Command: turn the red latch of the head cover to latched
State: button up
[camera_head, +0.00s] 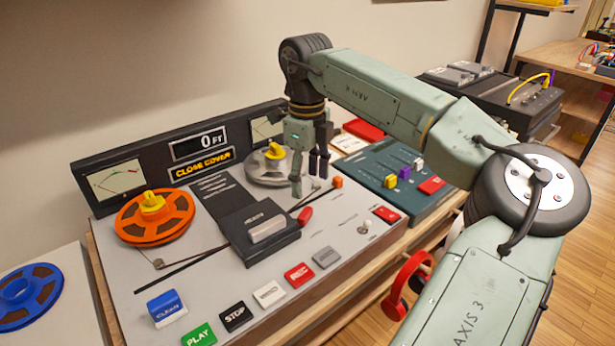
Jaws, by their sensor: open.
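The head cover (240,225) is a dark box-shaped cover in the middle of the tape machine's grey deck, with a pale plate on top. The red latch (305,215) is a small red lever at the cover's right edge, tilted up to the right. My gripper (309,178) points down above the deck, behind and slightly above the red latch. Its fingers are apart and empty, and they do not appear to touch the latch.
Buttons including STOP (236,316) line the front. A teal slider panel (370,165) stands at the right. A red ring (392,305) shows below the deck's right side.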

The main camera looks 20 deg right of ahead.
jog(key=shift+r+p, duration=1.15)
jog(key=shift+r, duration=0.6)
notch_tip(320, 180, up, 12)
